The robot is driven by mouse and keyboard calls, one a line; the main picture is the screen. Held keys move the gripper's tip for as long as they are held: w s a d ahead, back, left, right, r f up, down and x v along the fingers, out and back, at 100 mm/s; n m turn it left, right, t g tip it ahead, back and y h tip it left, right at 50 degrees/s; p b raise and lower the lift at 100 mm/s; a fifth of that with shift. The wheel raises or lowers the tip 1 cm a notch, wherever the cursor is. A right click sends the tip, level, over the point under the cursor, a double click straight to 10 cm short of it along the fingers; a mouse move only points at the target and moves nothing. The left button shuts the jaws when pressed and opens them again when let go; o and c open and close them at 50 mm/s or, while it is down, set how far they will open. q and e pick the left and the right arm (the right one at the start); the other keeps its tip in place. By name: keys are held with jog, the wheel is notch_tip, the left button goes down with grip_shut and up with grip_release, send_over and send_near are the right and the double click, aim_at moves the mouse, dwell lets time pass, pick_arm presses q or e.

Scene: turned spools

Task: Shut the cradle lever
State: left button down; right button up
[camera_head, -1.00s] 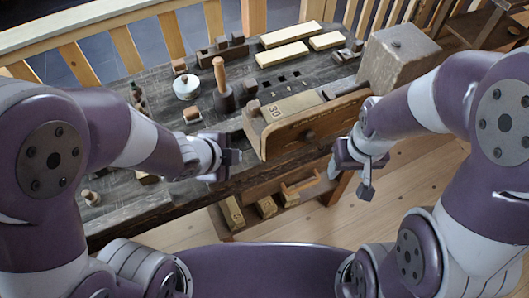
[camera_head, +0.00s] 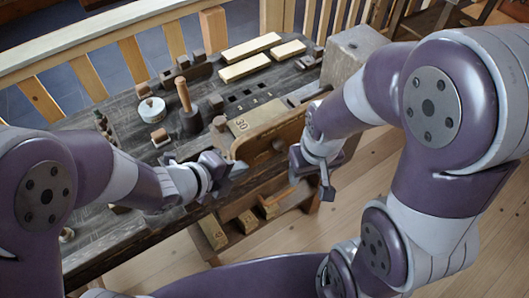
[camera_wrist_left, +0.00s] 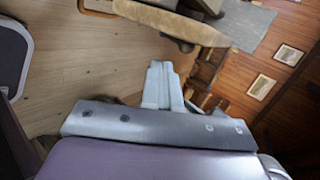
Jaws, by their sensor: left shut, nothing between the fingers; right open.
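My left gripper (camera_head: 236,166) is shut and empty at the bench's front edge, just left of a light wooden board (camera_head: 262,150) with a dark knob. In the left wrist view its closed fingers (camera_wrist_left: 163,88) point toward the rounded edge of a wooden piece (camera_wrist_left: 175,20), with a gap between. My right gripper (camera_head: 314,178) is open, in front of the board's right end and apart from it. A brass-coloured block marked 30 (camera_head: 250,122) lies behind the board. I cannot make out for certain which part is the cradle lever.
The dark workbench (camera_head: 100,220) bears a mallet-like tool with an upright wooden handle (camera_head: 183,95), a round white-lidded pot (camera_head: 152,109) and pale wooden bars (camera_head: 250,68). A grey block (camera_head: 350,55) stands at the right end.

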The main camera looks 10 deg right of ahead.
aim_at(285, 150)
pick_arm(q)
jog(key=w+d+f, duration=0.1)
jog(key=d, duration=0.1)
jog(key=w+d+f, duration=0.1)
jog(key=d, duration=0.1)
jog(key=w+d+p, duration=0.1)
jog(key=w+d, duration=0.1)
jog(key=d, duration=0.1)
jog(key=shift+f, duration=0.4)
jog(key=shift+w+d, duration=0.2)
jog(key=shift+w, duration=0.05)
